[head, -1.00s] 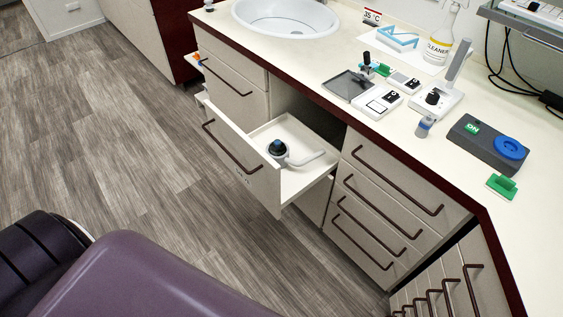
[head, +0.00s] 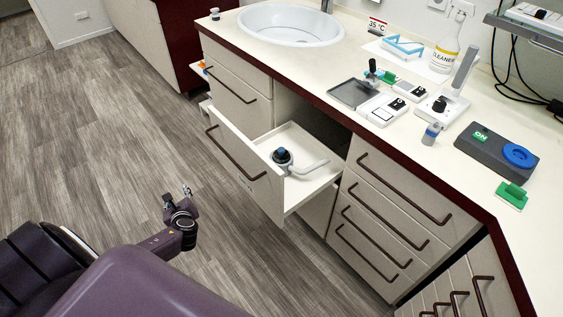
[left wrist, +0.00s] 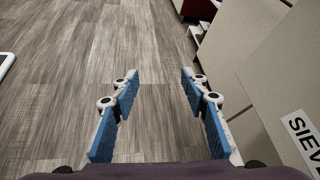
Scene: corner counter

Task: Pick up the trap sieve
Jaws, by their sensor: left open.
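The trap sieve seems to be the dark round piece with a blue middle (head: 282,156), in the open drawer (head: 309,184). It sits at the drawer's left, beside a pale bent tube (head: 312,167). The drawer front carries a label (left wrist: 305,135), partly cut off, reading "SIEV". My left gripper (head: 177,193) is open and empty over the floor, left of the drawer and apart from it. In the left wrist view its blue-padded fingers (left wrist: 160,78) stand apart with only floor between them; the sieve is not visible there. My right gripper is not in view.
The counter holds a sink (head: 290,24), a grey tray (head: 355,92), a cleaner bottle (head: 443,59) and a dark box with a blue disc (head: 497,148). Closed drawers (head: 385,220) stand right of the open one. A purple rounded surface (head: 150,288) fills the lower left. The floor is clear.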

